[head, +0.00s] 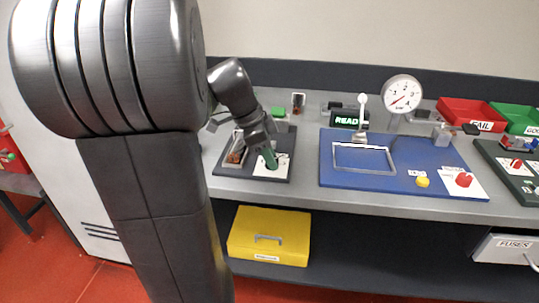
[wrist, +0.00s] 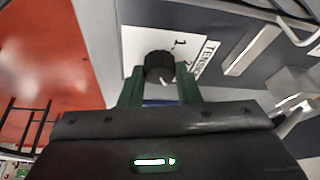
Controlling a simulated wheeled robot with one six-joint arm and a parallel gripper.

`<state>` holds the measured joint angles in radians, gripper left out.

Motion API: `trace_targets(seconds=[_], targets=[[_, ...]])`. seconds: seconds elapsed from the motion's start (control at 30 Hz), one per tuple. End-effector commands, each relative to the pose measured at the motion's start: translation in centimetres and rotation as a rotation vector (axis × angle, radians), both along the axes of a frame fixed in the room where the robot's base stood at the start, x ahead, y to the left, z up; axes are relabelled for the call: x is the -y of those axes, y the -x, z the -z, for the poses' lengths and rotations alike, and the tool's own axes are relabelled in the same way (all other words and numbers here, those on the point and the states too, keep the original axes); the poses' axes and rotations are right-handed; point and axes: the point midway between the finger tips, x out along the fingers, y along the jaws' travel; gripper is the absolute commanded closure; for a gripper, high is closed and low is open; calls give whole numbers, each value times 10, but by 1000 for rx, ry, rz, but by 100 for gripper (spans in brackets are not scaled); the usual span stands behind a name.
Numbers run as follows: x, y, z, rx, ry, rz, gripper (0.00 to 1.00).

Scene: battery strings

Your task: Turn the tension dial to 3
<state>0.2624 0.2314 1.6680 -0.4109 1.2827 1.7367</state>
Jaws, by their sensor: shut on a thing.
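The tension dial (wrist: 160,65) is a dark round knob on a white plate (wrist: 136,38), with "TENSION" lettering partly in view. A numeral 1 shows beyond the knob; other marks are partly hidden. I cannot read which number the dial points to. My gripper (wrist: 160,78) has its two green fingers on either side of the knob, shut on it. In the head view my gripper (head: 269,157) reaches down onto the white plate (head: 279,168) on a dark grey board (head: 226,171); the knob is hidden there behind the fingers.
A blue board (head: 345,181) with a wire frame, yellow button (head: 422,182) and red knob (head: 464,180) lies to the right. Behind it stand a gauge (head: 403,92) and a READY sign (head: 348,119). Red (head: 470,113) and green bins are at the back right.

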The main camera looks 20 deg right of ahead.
Motion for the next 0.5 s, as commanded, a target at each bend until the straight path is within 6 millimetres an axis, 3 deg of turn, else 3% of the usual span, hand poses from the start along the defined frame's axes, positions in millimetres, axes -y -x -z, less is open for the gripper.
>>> trace_targets(seconds=[0.33,0.37,0.43,0.5], targets=[[0,0,1,0,-2,2,93],[0,0,1,0,-2,2,66],[0,0,1,0,-1,2,52],[0,0,0,0,-1,2,48]])
